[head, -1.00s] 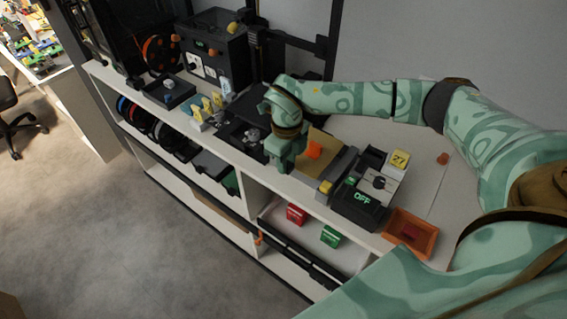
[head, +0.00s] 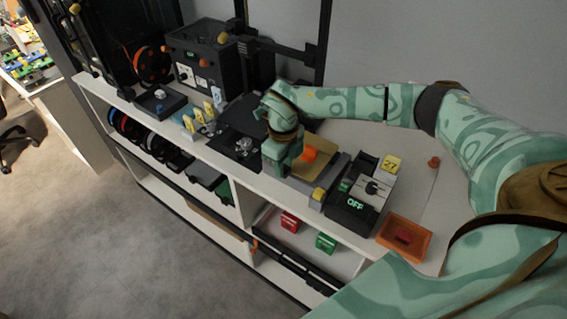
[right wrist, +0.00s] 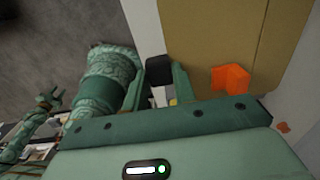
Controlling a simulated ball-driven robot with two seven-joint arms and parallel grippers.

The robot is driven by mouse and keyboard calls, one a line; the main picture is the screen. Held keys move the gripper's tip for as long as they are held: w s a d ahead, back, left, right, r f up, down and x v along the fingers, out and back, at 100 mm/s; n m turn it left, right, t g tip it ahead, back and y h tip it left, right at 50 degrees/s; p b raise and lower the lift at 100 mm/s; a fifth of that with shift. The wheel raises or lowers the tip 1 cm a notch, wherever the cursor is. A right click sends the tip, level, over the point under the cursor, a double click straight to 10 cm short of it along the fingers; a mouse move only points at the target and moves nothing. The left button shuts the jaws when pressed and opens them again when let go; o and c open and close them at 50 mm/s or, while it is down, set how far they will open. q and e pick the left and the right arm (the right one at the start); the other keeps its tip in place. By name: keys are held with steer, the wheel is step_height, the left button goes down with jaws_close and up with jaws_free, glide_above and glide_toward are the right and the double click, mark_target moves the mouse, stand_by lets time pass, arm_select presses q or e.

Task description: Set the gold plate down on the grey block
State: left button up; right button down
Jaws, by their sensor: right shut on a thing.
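The gold plate (head: 325,147) is a flat tan sheet with an orange block on it; it fills the upper middle of the right wrist view (right wrist: 205,45). My right gripper (head: 283,160) is at the plate's left side, fingers pointing down in the head view. In the right wrist view my right gripper (right wrist: 158,82) is shut on a black tab at the plate's edge. The grey block (head: 334,176) lies along the plate's right side, low and long, with a yellow knob at its front. Whether the plate touches it is unclear. My left gripper (right wrist: 49,101) shows small, its fingers apart.
Right of the grey block stands a black box (head: 349,212) reading OFF, with a yellow 27 tag. An orange tray (head: 405,238) is beyond it. Left are a black tray, yellow number tags (head: 208,108) and a dark machine. Red and green boxes sit on the lower shelf.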

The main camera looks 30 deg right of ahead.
steer(key=shift+f, duration=0.25)
stand_by(0.4)
steer(key=shift+f+b, duration=0.55)
steer(key=shift+f, duration=0.35)
steer(key=c, duration=1.1)
jaws_free()
steer(key=shift+o, duration=0.2)
steer(key=shift+r+p, duration=1.65)
steer(key=shift+f, duration=0.1)
